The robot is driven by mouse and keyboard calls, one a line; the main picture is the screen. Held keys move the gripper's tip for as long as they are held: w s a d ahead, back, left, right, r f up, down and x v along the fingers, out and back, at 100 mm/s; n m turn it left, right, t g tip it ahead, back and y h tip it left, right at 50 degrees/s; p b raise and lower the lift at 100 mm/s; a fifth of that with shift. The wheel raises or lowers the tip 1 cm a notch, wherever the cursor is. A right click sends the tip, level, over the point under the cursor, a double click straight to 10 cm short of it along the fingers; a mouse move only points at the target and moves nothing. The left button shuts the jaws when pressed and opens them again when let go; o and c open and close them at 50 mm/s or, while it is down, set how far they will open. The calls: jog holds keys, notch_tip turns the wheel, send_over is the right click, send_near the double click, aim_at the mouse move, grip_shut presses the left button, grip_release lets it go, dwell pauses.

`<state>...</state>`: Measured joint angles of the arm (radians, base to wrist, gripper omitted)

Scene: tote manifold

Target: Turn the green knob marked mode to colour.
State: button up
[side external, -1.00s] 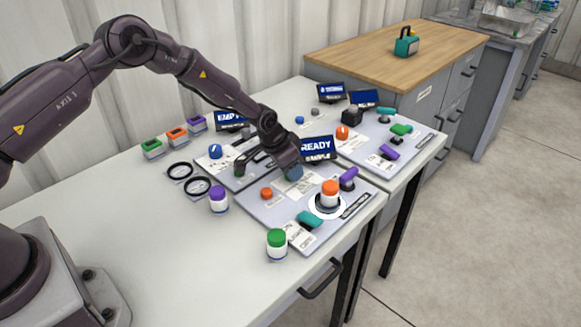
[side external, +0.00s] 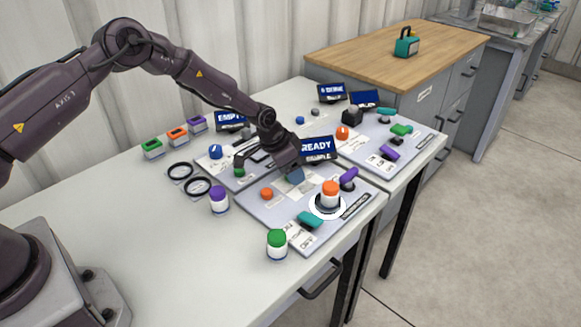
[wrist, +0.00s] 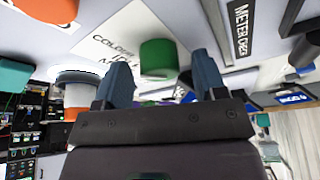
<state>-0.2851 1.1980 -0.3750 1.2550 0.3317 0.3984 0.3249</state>
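The green knob (wrist: 158,60) stands in the wrist view beside a white label (wrist: 125,38) whose words "COLOUR" and "MODE" show in part. My gripper (wrist: 163,75) is open, with one blue-grey finger on each side of the knob and a small gap visible on both sides. Which way the knob points cannot be told. In the side view my gripper (side external: 270,168) is low over the front panel (side external: 255,208) and hides the knob. One blue-grey finger shows there.
An orange knob (side external: 266,193), a teal handle (side external: 310,219), an orange-topped jar (side external: 330,195) and a purple handle (side external: 348,176) are on the same panel. A screen reading "READY" (side external: 318,147) stands behind. The left panel has another green part (side external: 239,171). Free table lies at left.

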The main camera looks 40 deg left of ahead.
jog(key=shift+r, duration=0.1)
jog(key=v, duration=1.2)
jog(key=shift+s+r, duration=0.25)
jog(key=shift+r, duration=0.1)
jog(key=shift+a, duration=0.1)
jog(key=s+d+r+n, duration=0.1)
jog(key=s+r, duration=0.6)
jog(key=s, duration=0.3)
jog(key=s+r+n+t+y, duration=0.1)
jog(key=s+r+n, duration=0.1)
jog(key=s+r, duration=0.5)
jog(key=s+d+r+n, duration=0.1)
jog(key=s+r, duration=0.6)
jog(key=s, duration=0.8)
jog(key=shift+s+d+n+t+y, duration=0.15)
jog(key=shift+d+n+t+y, duration=0.15)
jog(key=shift+y, duration=0.1)
